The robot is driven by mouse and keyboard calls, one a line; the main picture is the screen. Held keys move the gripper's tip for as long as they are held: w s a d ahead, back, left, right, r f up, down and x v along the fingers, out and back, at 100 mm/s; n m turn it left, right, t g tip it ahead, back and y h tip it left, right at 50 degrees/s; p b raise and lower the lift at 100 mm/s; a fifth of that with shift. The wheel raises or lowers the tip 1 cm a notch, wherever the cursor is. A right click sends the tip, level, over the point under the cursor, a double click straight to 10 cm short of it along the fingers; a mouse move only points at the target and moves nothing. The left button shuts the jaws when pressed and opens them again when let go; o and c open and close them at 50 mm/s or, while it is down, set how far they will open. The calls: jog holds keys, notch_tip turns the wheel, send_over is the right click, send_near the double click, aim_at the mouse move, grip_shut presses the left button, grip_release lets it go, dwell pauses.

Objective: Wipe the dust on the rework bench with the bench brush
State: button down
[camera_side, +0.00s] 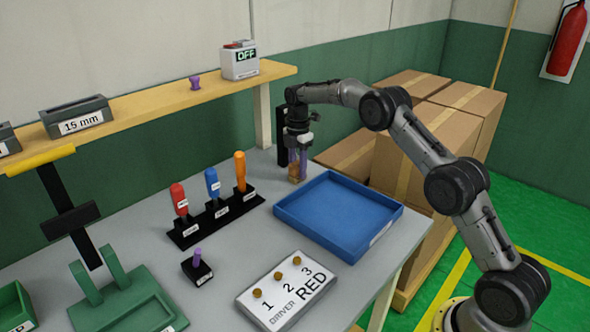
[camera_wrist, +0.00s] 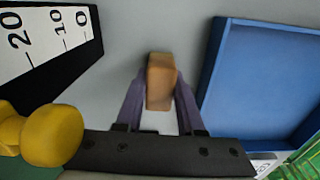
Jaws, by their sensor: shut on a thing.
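My gripper (camera_side: 297,165) is at the back of the grey bench (camera_side: 240,270), just behind the blue tray. Its purple fingers are shut on a small tan block, which I take to be the bench brush (camera_side: 294,173). In the wrist view the brush (camera_wrist: 160,80) sits between the two fingers (camera_wrist: 160,105). The brush is low over the bench top; I cannot tell whether it touches. Its bristles are not clearly visible. I make out no dust on the bench in either view.
The blue tray (camera_side: 281,212) lies close to my gripper. A rack (camera_side: 215,221) of red, blue and orange drivers stands left. A numbered board (camera_side: 287,291) lies in front.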

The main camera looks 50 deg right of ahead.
aim_at(275, 195)
jog(key=shift+d, duration=0.7)
jog(key=shift+w+a+r, duration=0.1)
jog(key=shift+a+r, duration=0.1)
jog(key=shift+a, duration=1.5)
jog(key=shift+a+f, duration=0.2)
jog(key=shift+a, duration=1.6)
jog(key=shift+a+f, duration=0.2)
jog(key=shift+a, duration=1.6)
jog(key=shift+a+f, duration=0.1)
jog(key=shift+a, duration=0.2)
jog(key=shift+s, duration=0.2)
notch_tip(275, 195, up, 6)
jog(key=shift+w+r, duration=0.1)
jog(key=shift+r, duration=0.2)
jog(key=shift+r, duration=1.35)
